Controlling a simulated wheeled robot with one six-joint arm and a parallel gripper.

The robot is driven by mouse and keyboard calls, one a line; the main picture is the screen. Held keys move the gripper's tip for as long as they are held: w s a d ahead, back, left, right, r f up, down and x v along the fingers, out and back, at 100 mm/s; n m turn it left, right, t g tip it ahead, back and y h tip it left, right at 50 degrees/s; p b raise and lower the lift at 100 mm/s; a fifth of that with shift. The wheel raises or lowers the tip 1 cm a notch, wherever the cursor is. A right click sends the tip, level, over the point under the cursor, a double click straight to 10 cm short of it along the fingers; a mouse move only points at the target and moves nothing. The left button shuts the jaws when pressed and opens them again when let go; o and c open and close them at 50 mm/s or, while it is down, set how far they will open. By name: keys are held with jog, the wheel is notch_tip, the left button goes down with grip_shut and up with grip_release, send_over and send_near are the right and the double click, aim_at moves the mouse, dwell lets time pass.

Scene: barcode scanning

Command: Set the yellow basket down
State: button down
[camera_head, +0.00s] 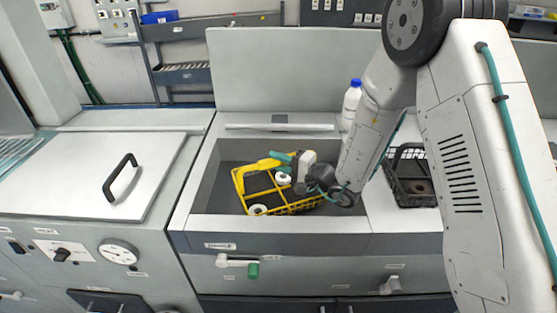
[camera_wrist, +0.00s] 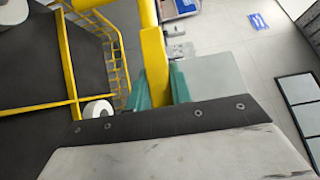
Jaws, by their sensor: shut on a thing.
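The yellow basket (camera_head: 239,184) is in the dark recessed well (camera_head: 228,155) of the middle cabinet in the head view. It holds a few white round parts, one of them (camera_head: 283,178) near its middle. My gripper (camera_head: 290,160) is shut on the basket's yellow handle, its teal fingers on either side. In the wrist view the handle (camera_wrist: 154,60) runs between the teal fingers (camera_wrist: 158,88), and the basket's wire side (camera_wrist: 112,50) shows at left with a white part (camera_wrist: 98,109). I cannot tell whether the basket's underside touches the well floor.
A black basket (camera_head: 408,190) stands on the counter right of the well. A white bottle with a blue cap (camera_head: 351,100) stands behind my arm. A closed lid with a black handle (camera_head: 120,178) covers the left cabinet.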

jog(key=shift+f, duration=0.55)
jog(key=c, duration=1.2)
grip_release()
jog(key=shift+o, duration=0.2)
jog(key=shift+d+f, duration=0.1)
